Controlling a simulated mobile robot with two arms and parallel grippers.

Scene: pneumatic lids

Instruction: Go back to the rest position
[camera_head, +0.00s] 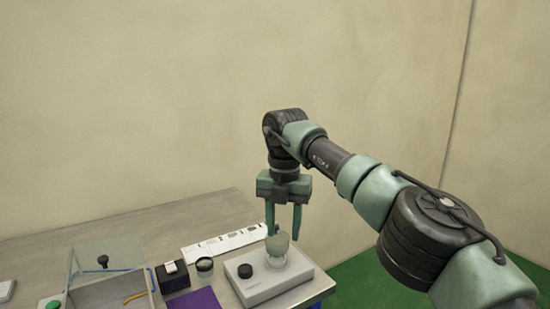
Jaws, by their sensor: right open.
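My right gripper (284,234) points straight down at the right end of the table, with its two fingers apart. A small greenish, glassy rounded piece (277,243) stands below and between the fingertips, on top of a pale box (290,282) with a black knob (245,271). I cannot tell whether a finger touches the piece. My right arm reaches in from the lower right. My left gripper is not in view.
The grey table (215,207) also holds a purple sheet (195,299), a black block (172,276), a small round dark-sided pot (205,266), a marked white strip (222,244) and an open tray (100,293) with a clear lid. The table's back left is bare.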

